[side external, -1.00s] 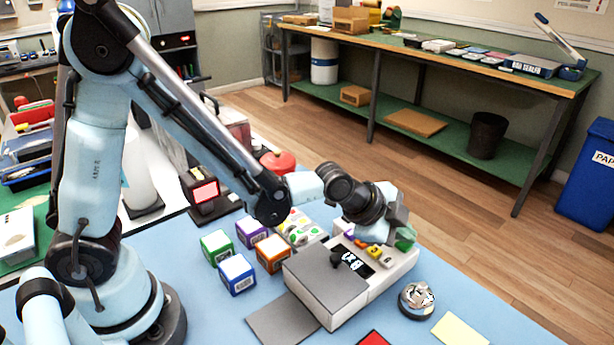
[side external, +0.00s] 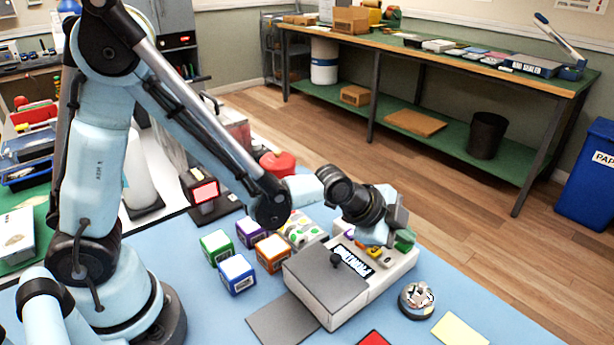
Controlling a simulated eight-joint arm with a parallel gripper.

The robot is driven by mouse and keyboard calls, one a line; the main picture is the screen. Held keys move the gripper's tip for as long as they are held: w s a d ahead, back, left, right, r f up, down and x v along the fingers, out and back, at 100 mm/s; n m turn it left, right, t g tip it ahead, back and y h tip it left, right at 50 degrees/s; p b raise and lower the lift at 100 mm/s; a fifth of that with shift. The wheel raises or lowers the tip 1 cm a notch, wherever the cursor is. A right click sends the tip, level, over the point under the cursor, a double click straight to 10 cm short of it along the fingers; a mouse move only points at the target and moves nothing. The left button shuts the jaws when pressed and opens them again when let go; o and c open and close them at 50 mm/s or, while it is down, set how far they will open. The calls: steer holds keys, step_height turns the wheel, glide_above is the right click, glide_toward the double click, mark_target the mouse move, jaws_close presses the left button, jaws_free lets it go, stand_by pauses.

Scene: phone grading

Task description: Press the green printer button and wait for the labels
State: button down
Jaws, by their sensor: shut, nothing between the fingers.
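The label printer (side external: 325,285) is a grey and white box on the blue mat. Its dark display (side external: 352,260) shows white lettering too small to read surely. Small orange and yellow pieces (side external: 374,251) sit beside the display, partly hidden by my wrist. The green button (side external: 404,240) shows at the printer's far right end. My gripper (side external: 397,226) is shut and empty, tilted down just over the printer beside the green button. The fingertips are partly hidden, and I cannot tell whether they touch the button.
Green, purple, orange and blue cubes with white tops, such as the blue one (side external: 237,275), stand left of the printer. A round metal dish (side external: 416,300) and a yellow note (side external: 460,330) lie to the right.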

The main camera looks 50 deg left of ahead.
mark_target(398, 246)
steer(key=shift+r, duration=0.8)
steer(key=shift+r, duration=2.5)
steer(key=shift+s+a, duration=0.1)
steer(key=shift+a, duration=0.1)
steer(key=s+a+r+n+g+y, duration=0.1)
steer(key=s+a+r+n+y, duration=0.1)
steer(key=s+a+n, duration=1.1)
steer(key=shift+s+a+n+y, duration=0.4)
steer(key=shift+s+a+y, duration=0.5)
steer(key=shift+s+a, duration=0.4)
